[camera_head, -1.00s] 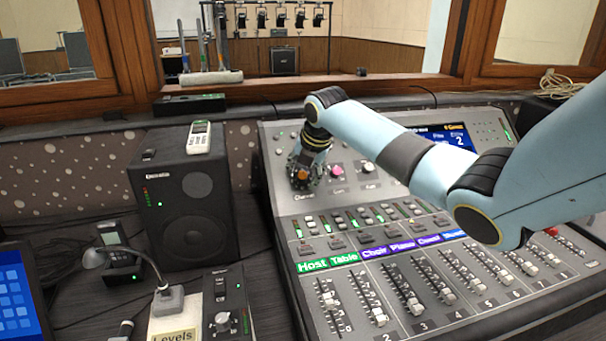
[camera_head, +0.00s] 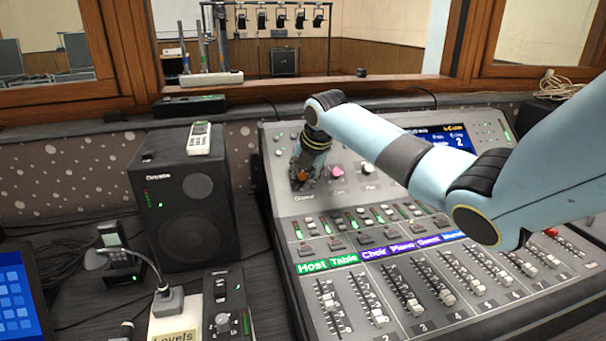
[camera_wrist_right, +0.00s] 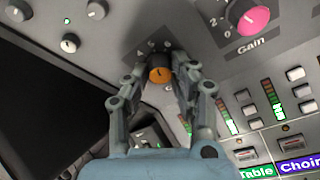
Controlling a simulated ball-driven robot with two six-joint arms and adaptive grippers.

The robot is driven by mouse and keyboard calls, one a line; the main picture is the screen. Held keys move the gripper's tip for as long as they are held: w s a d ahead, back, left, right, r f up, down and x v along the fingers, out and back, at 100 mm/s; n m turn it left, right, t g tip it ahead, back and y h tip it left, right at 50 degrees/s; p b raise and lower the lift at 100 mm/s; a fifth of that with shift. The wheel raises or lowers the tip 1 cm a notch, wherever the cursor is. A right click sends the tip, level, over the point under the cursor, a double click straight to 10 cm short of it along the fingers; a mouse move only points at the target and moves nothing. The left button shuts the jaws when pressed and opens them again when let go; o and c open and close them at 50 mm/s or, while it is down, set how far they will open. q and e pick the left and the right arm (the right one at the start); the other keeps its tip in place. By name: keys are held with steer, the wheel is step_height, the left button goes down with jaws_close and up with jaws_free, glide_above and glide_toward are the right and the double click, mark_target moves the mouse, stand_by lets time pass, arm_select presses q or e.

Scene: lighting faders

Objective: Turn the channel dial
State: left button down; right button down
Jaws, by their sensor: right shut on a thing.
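The channel dial is an orange-topped knob (camera_head: 302,175) at the upper left of the mixing console (camera_head: 290,205), above its "Channel" label. My right gripper (camera_head: 304,177) reaches down over it from above. In the right wrist view the dial (camera_wrist_right: 159,74) sits between the two fingertips of my right gripper (camera_wrist_right: 160,66), which are closed on its sides. Part of the dial's dark skirt is hidden by the fingers. My left gripper is in neither view.
A pink Gain knob (camera_head: 337,172) and a white Pan knob (camera_head: 368,168) stand just right of the dial. Rows of buttons and faders (camera_head: 411,303) fill the lower console. A black speaker (camera_head: 186,205) stands to the left.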

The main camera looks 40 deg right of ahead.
steer(key=m+p, duration=0.3)
steer(key=shift+s+r+m+t+y, duration=0.1)
steer(key=shift+r+m+t+y, duration=0.05)
steer(key=shift+m+t+y, duration=0.2)
steer(key=m+p, duration=0.1)
steer(key=m, duration=0.2)
steer(key=shift+d+m+t, duration=0.1)
steer(key=shift+m+t, duration=0.15)
steer(key=shift+t, duration=0.1)
steer(key=m+t+p, duration=0.1)
steer(key=m, duration=0.2)
steer(key=shift+p, duration=0.4)
steer(key=m+t+p, duration=0.1)
steer(key=m+p, duration=0.1)
steer(key=m, duration=0.5)
steer(key=shift+s+p, duration=0.1)
steer(key=shift+p, duration=0.2)
steer(key=m+p, duration=0.1)
steer(key=m, duration=0.1)
steer(key=m+h+p, duration=0.1)
steer(key=m, duration=0.1)
steer(key=shift+f+t+h, duration=0.2)
steer(key=shift+t+h, duration=0.05)
steer(key=shift+t, duration=0.05)
steer(key=shift+m+p, duration=0.5)
steer(key=shift+m, duration=0.5)
steer(key=shift+f+h, duration=0.1)
steer(key=shift+h, duration=0.2)
steer(key=c, duration=1.1)
jaws_free()
